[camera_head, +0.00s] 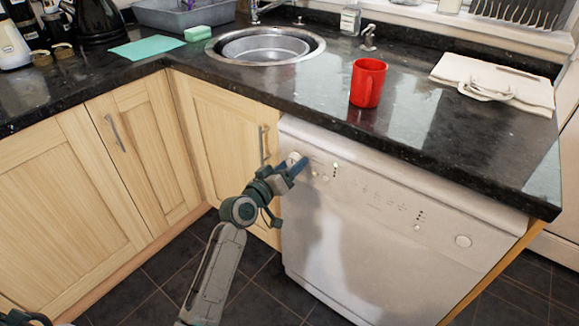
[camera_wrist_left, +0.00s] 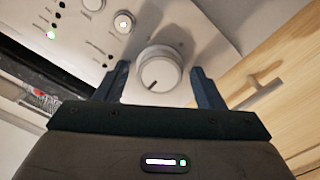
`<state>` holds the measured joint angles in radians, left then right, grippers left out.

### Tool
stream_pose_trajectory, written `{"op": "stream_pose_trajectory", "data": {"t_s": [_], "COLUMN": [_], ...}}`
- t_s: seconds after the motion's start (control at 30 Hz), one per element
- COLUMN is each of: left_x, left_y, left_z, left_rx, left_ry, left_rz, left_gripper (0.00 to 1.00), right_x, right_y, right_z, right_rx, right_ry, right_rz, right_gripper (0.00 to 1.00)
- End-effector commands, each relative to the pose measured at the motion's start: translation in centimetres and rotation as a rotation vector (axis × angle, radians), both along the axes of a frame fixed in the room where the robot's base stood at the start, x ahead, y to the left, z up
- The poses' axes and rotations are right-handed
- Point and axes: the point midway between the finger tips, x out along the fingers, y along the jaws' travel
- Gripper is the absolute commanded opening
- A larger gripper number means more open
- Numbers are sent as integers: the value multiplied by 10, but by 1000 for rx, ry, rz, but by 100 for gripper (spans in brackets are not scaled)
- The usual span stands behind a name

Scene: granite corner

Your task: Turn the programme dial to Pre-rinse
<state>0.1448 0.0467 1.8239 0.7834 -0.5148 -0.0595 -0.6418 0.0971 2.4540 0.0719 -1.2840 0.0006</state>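The white dishwasher (camera_head: 375,240) stands under the counter. Its round programme dial (camera_head: 293,159) is at the left end of the control panel. In the left wrist view the dial (camera_wrist_left: 159,73) is a pale knob with a dark pointer mark toward the lower left of its face. My left gripper (camera_head: 298,166) is at the panel; in the wrist view its open fingers (camera_wrist_left: 160,85) stand on either side of the dial, with gaps showing. The lettering around the dial is too small to read.
A cupboard handle (camera_head: 264,145) is just left of the dishwasher; it also shows in the wrist view (camera_wrist_left: 262,93). Panel buttons and lit lamps (camera_wrist_left: 50,34) lie beside the dial.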

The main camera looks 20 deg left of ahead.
Motion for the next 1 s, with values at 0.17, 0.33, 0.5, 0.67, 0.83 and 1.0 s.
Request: {"op": "stream_pose_trajectory", "data": {"t_s": [0.17,0.33,0.5,0.67,0.83,1.0], "left_x": [0,-3,-26,-59,-85,-99], "left_y": [0,2,10,21,31,36], "left_z": [0,0,-1,-1,-1,0], "left_rx": [1,2,5,6,4,1], "left_ry": [0,-1,0,2,1,0], "left_rz": [0,0,0,0,0,0], "left_gripper": [64,64,64,64,64,64], "right_x": [0,0,-1,-2,-2,-1], "right_y": [0,0,0,-1,-1,-1], "right_z": [0,0,0,0,0,1], "right_rx": [0,0,-2,-3,-5,-5], "right_ry": [0,0,3,11,12,11], "right_rz": [0,0,0,0,0,0], "right_gripper": [0,0,0,0,0,0]}}
